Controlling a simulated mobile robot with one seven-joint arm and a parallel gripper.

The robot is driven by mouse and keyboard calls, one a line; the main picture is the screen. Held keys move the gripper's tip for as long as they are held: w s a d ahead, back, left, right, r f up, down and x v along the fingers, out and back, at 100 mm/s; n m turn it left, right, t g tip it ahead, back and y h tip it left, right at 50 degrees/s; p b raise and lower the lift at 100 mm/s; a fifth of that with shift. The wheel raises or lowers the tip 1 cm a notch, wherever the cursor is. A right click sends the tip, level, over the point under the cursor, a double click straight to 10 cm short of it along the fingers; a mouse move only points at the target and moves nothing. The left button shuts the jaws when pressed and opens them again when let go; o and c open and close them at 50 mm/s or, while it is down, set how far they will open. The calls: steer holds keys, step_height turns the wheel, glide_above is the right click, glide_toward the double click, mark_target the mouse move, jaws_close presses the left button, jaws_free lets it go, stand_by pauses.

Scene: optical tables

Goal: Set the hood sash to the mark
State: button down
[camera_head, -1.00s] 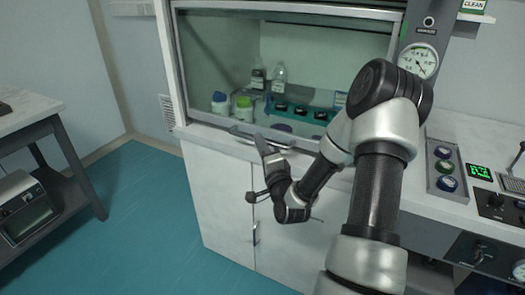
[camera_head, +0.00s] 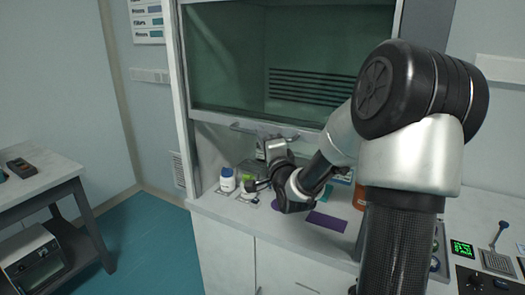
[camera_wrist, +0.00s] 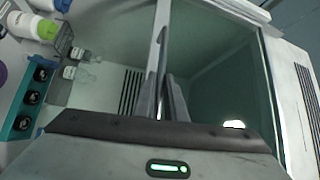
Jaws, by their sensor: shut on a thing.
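The hood sash (camera_head: 225,85) is a dark glass panel in a pale frame. It stands partly raised, with an open gap between its lower rail and the hood's work surface. My gripper (camera_head: 262,143) is at the lower rail, shut on the sash handle (camera_head: 240,128). In the wrist view my two dark fingers (camera_wrist: 166,100) close around the long pale handle bar (camera_wrist: 160,50), with the sash glass (camera_wrist: 215,80) to its right. I cannot make out the mark; my arm covers much of the right side of the hood.
An orange container (camera_head: 360,197) is beside my arm. A side table (camera_head: 45,190) stands at left, with open floor between.

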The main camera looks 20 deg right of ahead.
step_height(320, 180, up, 5)
steer(key=shift+f+p, duration=0.1)
steer(key=shift+p, duration=0.75)
steer(key=c, duration=2.1)
jaws_free()
steer(key=shift+s, duration=0.15)
steer(key=s, duration=0.4)
steer(key=s+a+f, duration=0.1)
steer(key=s, duration=0.2)
steer(key=s+b, duration=0.1)
steer(key=s, duration=0.3)
steer(key=shift+s+a+f, duration=0.2)
steer(key=shift+s+f, duration=0.1)
